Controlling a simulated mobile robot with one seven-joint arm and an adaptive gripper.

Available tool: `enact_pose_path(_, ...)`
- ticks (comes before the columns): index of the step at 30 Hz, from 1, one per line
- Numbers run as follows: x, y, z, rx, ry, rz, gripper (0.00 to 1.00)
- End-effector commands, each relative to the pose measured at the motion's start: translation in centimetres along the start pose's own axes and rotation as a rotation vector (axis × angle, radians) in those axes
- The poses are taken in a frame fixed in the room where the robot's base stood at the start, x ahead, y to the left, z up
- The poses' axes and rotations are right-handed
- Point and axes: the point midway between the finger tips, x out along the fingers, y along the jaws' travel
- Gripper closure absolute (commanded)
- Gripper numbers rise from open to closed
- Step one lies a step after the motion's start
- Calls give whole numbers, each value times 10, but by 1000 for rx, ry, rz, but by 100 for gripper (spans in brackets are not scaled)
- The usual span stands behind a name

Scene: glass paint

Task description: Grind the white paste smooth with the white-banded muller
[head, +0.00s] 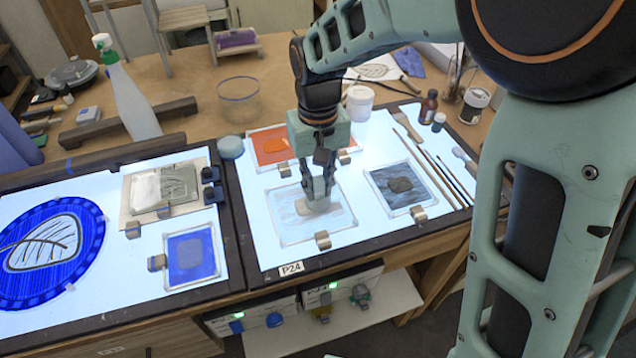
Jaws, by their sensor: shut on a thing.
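My gripper (318,190) points down over a clear glass slab (282,228) on the right light table. It is shut on what looks like a muller (318,205), mostly hidden by the fingers. I cannot make out a white band on it. The pale greyish paste (338,215) lies smeared on the slab around the muller's foot. The muller seems to touch the slab, but the contact is hidden.
A slab with orange paint (275,146) lies behind, and one with dark paint (400,185) to the right. Brushes (440,170) lie at the right edge. A spray bottle (130,95) and a white jar (360,103) stand behind. A blue-painted slab (190,256) is left.

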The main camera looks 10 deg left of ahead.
Motion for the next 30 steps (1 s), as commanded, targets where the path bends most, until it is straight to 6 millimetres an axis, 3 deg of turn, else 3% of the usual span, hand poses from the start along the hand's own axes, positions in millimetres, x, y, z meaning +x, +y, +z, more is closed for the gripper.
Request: enact_pose_path(30, 6, -1, -1, 0, 0, 0, 100)
